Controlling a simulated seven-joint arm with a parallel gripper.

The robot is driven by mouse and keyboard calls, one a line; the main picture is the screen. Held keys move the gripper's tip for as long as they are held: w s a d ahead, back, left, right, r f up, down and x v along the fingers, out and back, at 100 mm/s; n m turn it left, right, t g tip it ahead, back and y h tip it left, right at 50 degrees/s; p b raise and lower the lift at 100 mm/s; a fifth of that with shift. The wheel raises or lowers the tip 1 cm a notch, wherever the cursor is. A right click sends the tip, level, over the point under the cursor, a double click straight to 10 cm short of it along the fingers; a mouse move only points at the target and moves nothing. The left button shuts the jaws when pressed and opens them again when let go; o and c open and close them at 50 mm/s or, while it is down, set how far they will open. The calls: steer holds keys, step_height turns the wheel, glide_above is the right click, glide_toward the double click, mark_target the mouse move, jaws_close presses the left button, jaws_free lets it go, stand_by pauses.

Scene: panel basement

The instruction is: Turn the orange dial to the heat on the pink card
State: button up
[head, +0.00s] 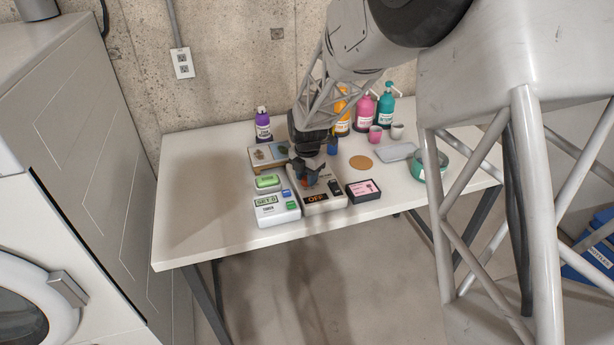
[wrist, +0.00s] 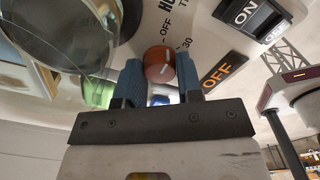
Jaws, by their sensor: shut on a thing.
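The orange dial (wrist: 159,66) sits on a white control panel (head: 322,203); in the head view it is mostly covered by my gripper (head: 308,172). In the wrist view my gripper (wrist: 161,85) has its blue fingers shut on the dial, one on each side. The printed marks OFF and 30 show beside the dial; I cannot tell surely which mark it points at. The panel's display (head: 316,197) reads OFF in orange. The pink card (head: 363,188) lies in a black frame right of the panel; its writing is too small to read.
A black rocker switch (wrist: 250,17) marked ON is on the panel. A white SET box (head: 277,209) and a green-screened box (head: 267,183) stand left. The table's left part is clear.

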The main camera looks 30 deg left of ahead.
steer(key=o, duration=0.9)
steer(key=shift+r, duration=0.1)
steer(key=shift+r, duration=3.8)
